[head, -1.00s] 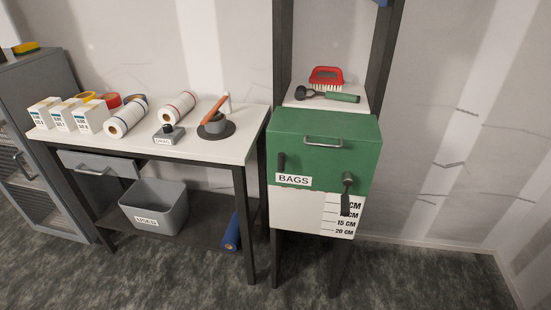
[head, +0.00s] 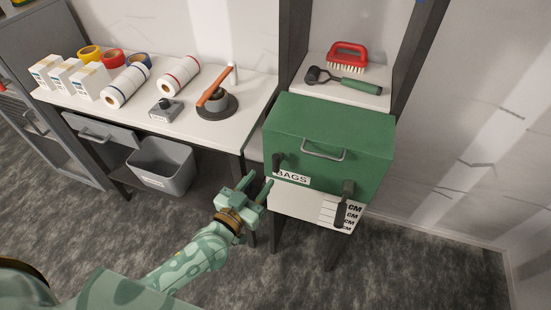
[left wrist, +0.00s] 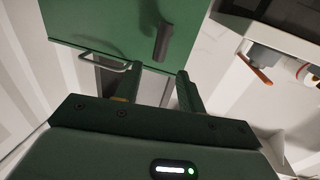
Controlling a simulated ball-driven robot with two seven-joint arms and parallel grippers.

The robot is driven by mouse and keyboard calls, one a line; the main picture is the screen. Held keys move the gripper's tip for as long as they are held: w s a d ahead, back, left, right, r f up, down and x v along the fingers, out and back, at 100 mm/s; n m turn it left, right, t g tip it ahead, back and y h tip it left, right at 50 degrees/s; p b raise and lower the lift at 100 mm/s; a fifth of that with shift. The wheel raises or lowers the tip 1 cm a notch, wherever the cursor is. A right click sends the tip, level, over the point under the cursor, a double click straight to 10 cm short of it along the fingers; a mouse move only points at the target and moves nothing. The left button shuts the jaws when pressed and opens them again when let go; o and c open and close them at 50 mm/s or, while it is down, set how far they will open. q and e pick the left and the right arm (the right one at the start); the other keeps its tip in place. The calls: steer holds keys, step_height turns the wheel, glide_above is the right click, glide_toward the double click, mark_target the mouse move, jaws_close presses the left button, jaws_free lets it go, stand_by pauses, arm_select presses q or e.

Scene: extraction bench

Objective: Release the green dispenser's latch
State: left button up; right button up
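The green dispenser (head: 328,140) stands on a dark-legged stand, with a BAGS label and a metal pull handle (head: 323,155) on its front. I cannot tell which is the latch. My left gripper (head: 257,186) is open and empty, just below and left of the BAGS label. In the left wrist view, the open fingers (left wrist: 161,88) point toward the green front (left wrist: 100,22), with a dark handle (left wrist: 164,42) ahead, apart from them. My right gripper is out of view.
A white bench (head: 140,107) at left holds rolls, boxes, tapes and an orange-handled tool (head: 212,95). A red brush (head: 347,56) and a green-handled tool (head: 345,81) lie on a shelf above the dispenser. A grey bin (head: 160,167) is under the bench.

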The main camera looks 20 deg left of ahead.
mark_target(274, 163)
arm_select(q)
steer(key=b+x, duration=0.1)
steer(key=x, duration=0.8)
steer(key=shift+w+d, duration=0.1)
jaws_close()
